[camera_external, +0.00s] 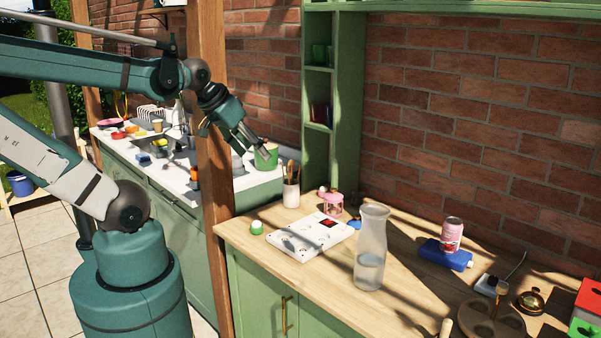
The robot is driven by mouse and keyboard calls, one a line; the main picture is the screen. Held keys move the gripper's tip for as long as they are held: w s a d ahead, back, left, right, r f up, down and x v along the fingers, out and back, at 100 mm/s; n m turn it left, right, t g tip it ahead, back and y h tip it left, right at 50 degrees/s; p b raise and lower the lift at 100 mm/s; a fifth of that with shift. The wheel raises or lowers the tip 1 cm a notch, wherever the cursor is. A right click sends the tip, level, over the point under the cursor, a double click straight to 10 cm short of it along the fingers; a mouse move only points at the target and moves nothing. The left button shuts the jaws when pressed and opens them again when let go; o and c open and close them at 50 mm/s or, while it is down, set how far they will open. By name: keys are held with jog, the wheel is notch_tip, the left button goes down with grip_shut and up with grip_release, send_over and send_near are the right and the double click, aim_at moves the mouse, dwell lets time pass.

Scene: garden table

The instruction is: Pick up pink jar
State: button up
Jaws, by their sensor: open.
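The small pink jar (332,204) stands on the wooden counter (308,275), right of a cup of utensils and behind a white panel. It has a pale, see-through look. My gripper (257,151) is high up and to the left of the jar, pointing down and right. It is open and well apart from the jar, with nothing seen between its fingers. A green pot shows behind the fingertips.
A tall glass bottle (371,248) stands right of the jar. The white panel (310,236) lies in front of it. The utensil cup (291,193) stands at its left. A wooden post (212,150) rises near my arm.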

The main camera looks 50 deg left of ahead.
jog(key=shift+w, duration=0.1)
dwell(0.3)
jog(key=n+t+h+b, duration=0.2)
jog(key=n+h+b, duration=0.65)
jog(key=n, duration=1.25)
send_near(327, 198)
jog(key=s+d+r+y+b, duration=0.2)
jog(key=d+r, duration=0.2)
jog(key=d, duration=0.3)
jog(key=w+a+f+n+b, duration=0.1)
jog(key=f+n, duration=0.1)
jog(key=w+a+f+n+t+h+b, duration=0.1)
jog(key=w+f+n, duration=0.1)
jog(key=w+a+f+n+t+b, duration=0.1)
jog(key=f+n, duration=0.1)
jog(key=f, duration=0.1)
jog(key=shift+w+a, duration=0.2)
jog(key=shift+w, duration=0.2)
jog(key=shift+w+a+f+n+t+h+b, duration=0.2)
jog(key=shift+a+f+n+t+b, duration=0.05)
jog(key=shift+f+n, duration=0.25)
jog(key=shift+w+a+f+n+t+h+b, duration=0.2)
jog(key=shift+a+f+n+t+b, duration=0.15)
jog(key=shift+n, duration=0.25)
jog(key=shift+x, duration=1.35)
jog(key=shift+d+f, duration=0.1)
